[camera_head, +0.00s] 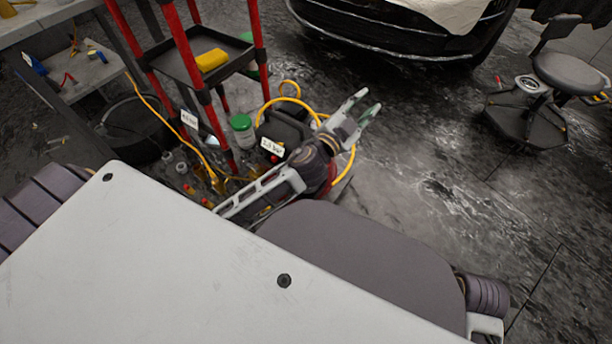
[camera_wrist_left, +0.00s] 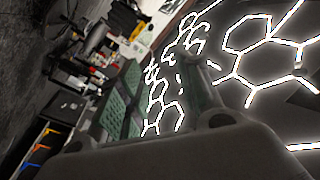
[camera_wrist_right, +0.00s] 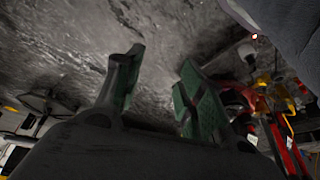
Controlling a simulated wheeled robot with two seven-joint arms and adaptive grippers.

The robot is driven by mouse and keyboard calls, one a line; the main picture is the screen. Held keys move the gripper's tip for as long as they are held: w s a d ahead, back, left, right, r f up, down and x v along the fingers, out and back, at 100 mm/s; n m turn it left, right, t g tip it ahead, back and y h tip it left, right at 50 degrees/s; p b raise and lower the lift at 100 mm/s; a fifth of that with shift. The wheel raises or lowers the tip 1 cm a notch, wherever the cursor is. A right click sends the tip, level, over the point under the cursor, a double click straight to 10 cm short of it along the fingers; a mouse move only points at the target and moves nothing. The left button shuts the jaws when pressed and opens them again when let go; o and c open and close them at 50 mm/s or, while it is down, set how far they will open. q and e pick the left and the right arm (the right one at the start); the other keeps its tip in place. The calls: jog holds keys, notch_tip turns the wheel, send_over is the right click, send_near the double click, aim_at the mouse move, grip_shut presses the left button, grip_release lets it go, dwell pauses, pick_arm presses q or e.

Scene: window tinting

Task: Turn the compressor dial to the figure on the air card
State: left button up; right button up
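Another white card (camera_head: 190,119) hangs by a cart leg. I cannot read either surely, nor make out a dial.
A yellow hose (camera_head: 258,108) loops around the compressor. The cart (camera_head: 180,62) carries a yellow block (camera_head: 211,60). A green-lidded jar (camera_head: 242,128) and small bottles stand nearby. A stool (camera_head: 570,72) and a car (camera_head: 400,35) lie farther off.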

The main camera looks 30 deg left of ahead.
pick_arm(q)
jog(key=s+d+r+m+g+h, duration=0.1)
jog(key=d+m+g+h, duration=0.2)
jog(key=d+m+h, duration=0.35)
jog(key=s+d+m+g+h, duration=0.2)
jog(key=d+m+g+h, duration=0.1)
jog(key=d+m+h, duration=0.3)
notch_tip(320, 180, down, 12)
jog(key=s+m+g+y, duration=0.3)
jog(key=m+g+y, duration=0.1)
jog(key=m+g, duration=0.45)
jog(key=a+f+g+y, duration=0.4)
jog(key=a+f+y, duration=0.2)
jog(key=a+f, duration=0.4)
jog(key=w+a+f+y, duration=0.1)
jog(key=a+y, duration=0.2)
jog(key=a, duration=0.5)
jog(key=w+a+f+y, duration=0.1)
jog(key=a+y, duration=0.3)
jog(key=a, duration=0.5)
jog(key=shift+w+f+n, duration=0.3)
jog(key=shift+f+n, duration=0.1)
jog(key=shift+f, duration=0.05)
pick_arm(e)
jog(key=a+f+y, duration=0.2)
jog(key=a+f, duration=0.2)
jog(key=a, duration=0.1)
jog(key=shift+s+t, duration=0.3)
jog(key=shift+t, duration=0.1)
